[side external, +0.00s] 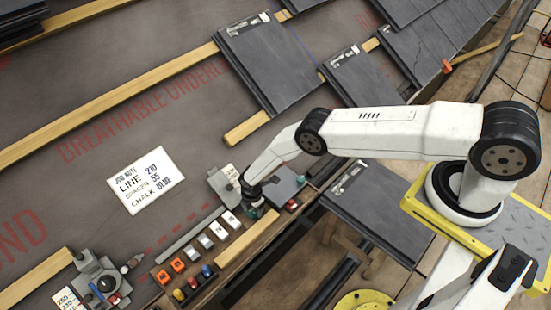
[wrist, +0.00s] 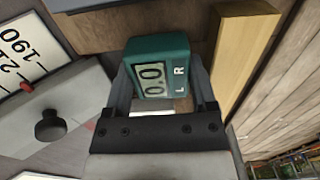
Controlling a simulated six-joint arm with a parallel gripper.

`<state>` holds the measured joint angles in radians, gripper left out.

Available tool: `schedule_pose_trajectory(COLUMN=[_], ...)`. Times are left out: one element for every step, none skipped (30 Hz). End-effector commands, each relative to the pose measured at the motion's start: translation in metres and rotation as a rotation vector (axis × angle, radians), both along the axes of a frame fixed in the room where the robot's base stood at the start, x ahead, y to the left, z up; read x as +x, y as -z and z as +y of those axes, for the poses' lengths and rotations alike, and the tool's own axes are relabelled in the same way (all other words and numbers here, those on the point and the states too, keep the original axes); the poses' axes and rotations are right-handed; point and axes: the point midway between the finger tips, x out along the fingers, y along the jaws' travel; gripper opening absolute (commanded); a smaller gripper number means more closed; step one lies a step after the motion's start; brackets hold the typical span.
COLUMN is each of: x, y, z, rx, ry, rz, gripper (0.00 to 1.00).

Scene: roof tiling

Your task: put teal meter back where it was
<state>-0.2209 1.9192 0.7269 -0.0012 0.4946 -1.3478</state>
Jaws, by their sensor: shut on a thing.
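The teal meter (wrist: 160,62) is a small block with a display reading 0.0 and the letters L and R on its face. In the wrist view it sits between the two fingers of my gripper (wrist: 160,90), which is shut on it. In the side view my gripper (side external: 253,196) is low over the right end of the tool row, and only a small teal patch of the meter (side external: 258,212) shows there. I cannot tell whether the meter touches the surface below.
A grey gauge with a knob (wrist: 48,125) is close on the left. A wooden strip (wrist: 240,62) runs along the right. White tags (side external: 230,219), orange blocks (side external: 178,265) and a grey box (side external: 287,184) lie near. A job note (side external: 146,180) lies on the underlay; slates are behind.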

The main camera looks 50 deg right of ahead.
Motion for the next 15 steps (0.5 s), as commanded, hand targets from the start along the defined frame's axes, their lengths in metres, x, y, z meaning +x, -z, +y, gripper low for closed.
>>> schedule_pose_trajectory(x=[0.0002, 0.0001, 0.0001, 0.0001, 0.0001, 0.0002, 0.0002, 0.0001, 0.0001, 0.0001, 0.0001, 0.0001, 0.0001, 0.0001, 0.0001], y=[0.0007, 0.0014, 0.0023, 0.003, 0.0032, 0.0029, 0.0029, 0.0029, 0.0029, 0.0029, 0.0029, 0.0029, 0.0029, 0.0028, 0.0028], z=[0.0, 0.0, 0.0, 0.0, 0.0, 0.0001, 0.0, 0.0, 0.0001, 0.0001, 0.0001, 0.0001, 0.0, 0.0, 0.0], rx=[0.0, 0.0, 0.0, 0.0, 0.0, 0.0, 0.0, 0.0, 0.0, 0.0, 0.0, 0.0, 0.0, 0.0, 0.0], ry=[0.0, 0.0, 0.0, 0.0, 0.0, 0.0, 0.0, 0.0, 0.0, 0.0, 0.0, 0.0, 0.0, 0.0, 0.0], rz=[0.0, 0.0, 0.0, 0.0, 0.0, 0.0, 0.0, 0.0, 0.0, 0.0, 0.0, 0.0, 0.0, 0.0, 0.0], gripper=[0.0, 0.0, 0.0, 0.0, 0.76, 0.88, 0.88, 0.88, 0.88, 0.88, 0.88, 0.88, 0.88, 0.88, 0.88])
